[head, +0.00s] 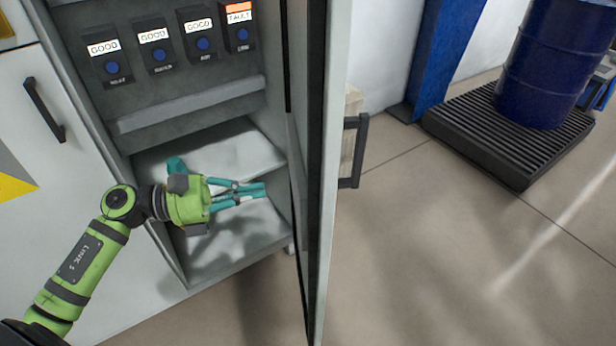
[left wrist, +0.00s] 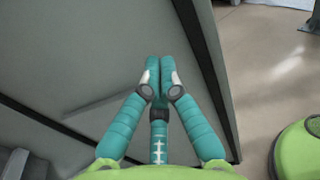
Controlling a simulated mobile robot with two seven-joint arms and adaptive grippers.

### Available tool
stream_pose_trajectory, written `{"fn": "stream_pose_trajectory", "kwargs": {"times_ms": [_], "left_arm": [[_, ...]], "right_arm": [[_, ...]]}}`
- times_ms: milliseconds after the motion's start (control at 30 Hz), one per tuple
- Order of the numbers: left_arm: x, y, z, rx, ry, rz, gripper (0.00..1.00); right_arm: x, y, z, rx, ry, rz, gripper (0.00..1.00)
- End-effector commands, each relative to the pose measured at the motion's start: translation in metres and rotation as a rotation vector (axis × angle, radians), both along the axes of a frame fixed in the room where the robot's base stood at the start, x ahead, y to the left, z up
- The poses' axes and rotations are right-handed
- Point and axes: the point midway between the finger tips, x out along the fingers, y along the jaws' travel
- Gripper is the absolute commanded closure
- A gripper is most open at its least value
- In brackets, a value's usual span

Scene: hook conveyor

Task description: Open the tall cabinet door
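The tall cabinet door (head: 333,150) stands swung open, seen nearly edge-on, with its dark handle (head: 353,150) on the outer face at the right. The cabinet's interior (head: 215,250) is exposed on the left. My left gripper (head: 262,190) is in front of the opening, on the door's inner side, with its teal fingers pointing right towards the door. In the left wrist view its fingers (left wrist: 160,65) lie together with nothing between them, in front of the grey door panel (left wrist: 100,45). Whether the tips touch the panel is unclear. My right gripper is not seen.
Inside the cabinet, several labelled modules (head: 203,40) sit above a grey ledge (head: 190,105); one reads FAULT, the others GOOD. A closed white panel with a handle (head: 44,110) is at left. A blue barrel (head: 552,65) stands on a black pallet (head: 490,140). Floor right of the door is clear.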

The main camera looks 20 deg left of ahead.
Motion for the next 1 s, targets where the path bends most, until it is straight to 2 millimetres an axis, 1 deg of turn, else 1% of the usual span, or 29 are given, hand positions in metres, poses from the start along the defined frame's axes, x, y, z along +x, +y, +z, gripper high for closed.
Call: {"fn": "stream_pose_trajectory", "kwargs": {"times_ms": [33, 200, 333, 433, 633, 1000], "left_arm": [[0.006, -0.010, 0.007, -0.003, -0.003, -0.001, 1.00], [0.024, -0.043, 0.008, -0.008, -0.001, 0.001, 1.00], [0.036, -0.063, 0.008, -0.007, 0.001, 0.002, 1.00], [0.042, -0.075, 0.006, -0.007, 0.002, 0.001, 1.00], [0.049, -0.087, 0.002, -0.005, 0.002, 0.002, 1.00], [0.049, -0.088, 0.000, -0.004, 0.003, 0.003, 1.00]], "right_arm": [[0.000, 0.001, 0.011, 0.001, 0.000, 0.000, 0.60], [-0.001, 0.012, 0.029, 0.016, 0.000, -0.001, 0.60], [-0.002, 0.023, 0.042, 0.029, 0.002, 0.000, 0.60], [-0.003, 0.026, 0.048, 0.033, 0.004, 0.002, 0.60], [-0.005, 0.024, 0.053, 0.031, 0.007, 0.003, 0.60], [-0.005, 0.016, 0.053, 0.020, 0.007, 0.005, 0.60]]}}
